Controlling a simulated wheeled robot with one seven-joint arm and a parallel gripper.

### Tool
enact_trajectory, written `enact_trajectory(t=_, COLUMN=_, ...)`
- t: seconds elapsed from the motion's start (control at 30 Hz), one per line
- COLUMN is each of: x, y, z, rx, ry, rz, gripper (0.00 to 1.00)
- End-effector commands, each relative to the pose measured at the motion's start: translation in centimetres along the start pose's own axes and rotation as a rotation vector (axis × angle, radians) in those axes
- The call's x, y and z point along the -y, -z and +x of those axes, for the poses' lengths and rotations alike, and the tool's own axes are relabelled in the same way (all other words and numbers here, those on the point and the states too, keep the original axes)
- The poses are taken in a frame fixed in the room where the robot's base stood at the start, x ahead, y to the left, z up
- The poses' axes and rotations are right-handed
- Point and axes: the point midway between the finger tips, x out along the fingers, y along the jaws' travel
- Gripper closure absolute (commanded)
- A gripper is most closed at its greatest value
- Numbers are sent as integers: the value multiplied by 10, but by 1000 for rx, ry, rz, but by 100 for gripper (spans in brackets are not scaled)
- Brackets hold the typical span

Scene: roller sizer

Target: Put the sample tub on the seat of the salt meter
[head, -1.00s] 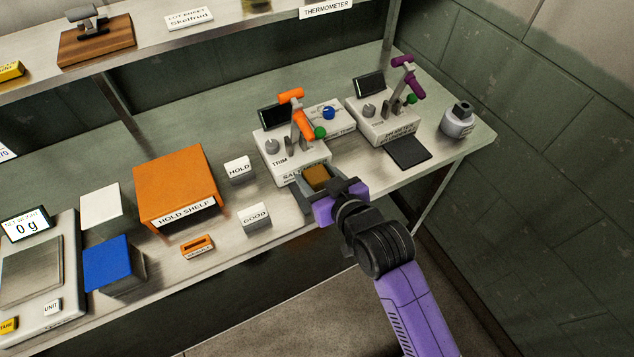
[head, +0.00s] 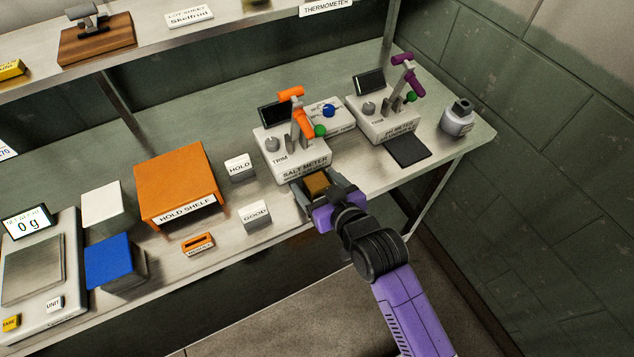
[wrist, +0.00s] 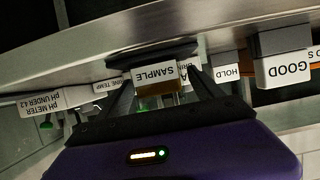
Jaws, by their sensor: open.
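The sample tub (head: 317,184) is small, with brown contents and a white SAMPLE label that faces the wrist camera (wrist: 155,77). It stands at the front of the salt meter (head: 297,151), a white box with an orange handle. In the wrist view its base meets a dark flat plate (wrist: 150,52), which looks like the meter's seat. The head view mostly hides this plate behind the tub and gripper. My gripper (head: 318,187) is open, with one finger on each side of the tub. Any finger contact is too small to tell.
The pH meter (head: 387,120) with its dark pad (head: 408,151) and a grey bottle (head: 457,120) stand to the right. HOLD (head: 240,167) and GOOD (head: 255,214) blocks and the orange hold shelf (head: 176,180) are to the left. The table's front edge runs beneath my gripper.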

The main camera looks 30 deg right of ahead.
Motion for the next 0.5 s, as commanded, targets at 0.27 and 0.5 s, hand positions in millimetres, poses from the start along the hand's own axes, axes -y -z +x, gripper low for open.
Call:
enact_trajectory(t=0.27, x=0, y=1, z=-14, rx=0, ry=0, rz=1, gripper=24)
enact_trajectory(t=0.5, x=1, y=0, z=-62, rx=1, ry=1, rz=1, gripper=24)
